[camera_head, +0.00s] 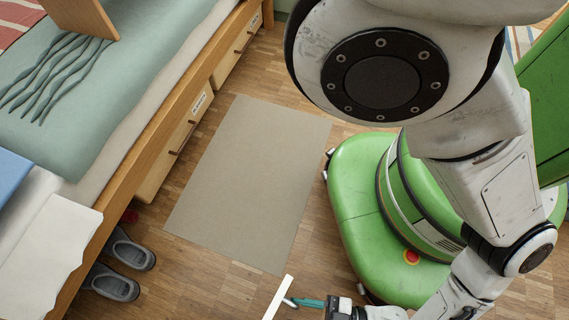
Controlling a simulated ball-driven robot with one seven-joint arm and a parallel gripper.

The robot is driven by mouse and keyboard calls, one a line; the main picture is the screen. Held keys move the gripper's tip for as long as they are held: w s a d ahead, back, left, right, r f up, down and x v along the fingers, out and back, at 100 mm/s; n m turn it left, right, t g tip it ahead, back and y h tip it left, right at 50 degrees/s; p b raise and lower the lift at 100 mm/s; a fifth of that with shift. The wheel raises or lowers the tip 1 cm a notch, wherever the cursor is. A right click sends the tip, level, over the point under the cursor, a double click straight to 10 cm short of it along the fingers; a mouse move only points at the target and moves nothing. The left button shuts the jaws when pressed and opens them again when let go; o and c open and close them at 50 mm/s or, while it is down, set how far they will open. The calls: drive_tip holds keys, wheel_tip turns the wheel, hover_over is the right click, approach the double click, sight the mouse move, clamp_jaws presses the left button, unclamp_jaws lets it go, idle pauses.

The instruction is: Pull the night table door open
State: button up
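A narrow white panel edge (277,300) stands at the bottom of the head view, cut off by the frame. It may be the night table door, but the rest of the night table cannot be made out. My gripper (300,302) is at the bottom centre, with a teal finger pointing left at this panel. A small grey piece, perhaps a handle, lies between the finger's tip and the panel. I cannot tell whether the finger touches it or whether the gripper is open or shut.
A bed (150,150) with wooden drawers (175,145) runs along the left. Grey slippers (130,250) lie on the floor beside it. A flat beige mat (250,180) covers the middle floor. A white sheet-like piece (50,255) is at the lower left.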

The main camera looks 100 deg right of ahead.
drive_tip(key=v, duration=1)
drive_tip(key=shift+s+a, duration=0.15)
drive_tip(key=shift+s, duration=0.25)
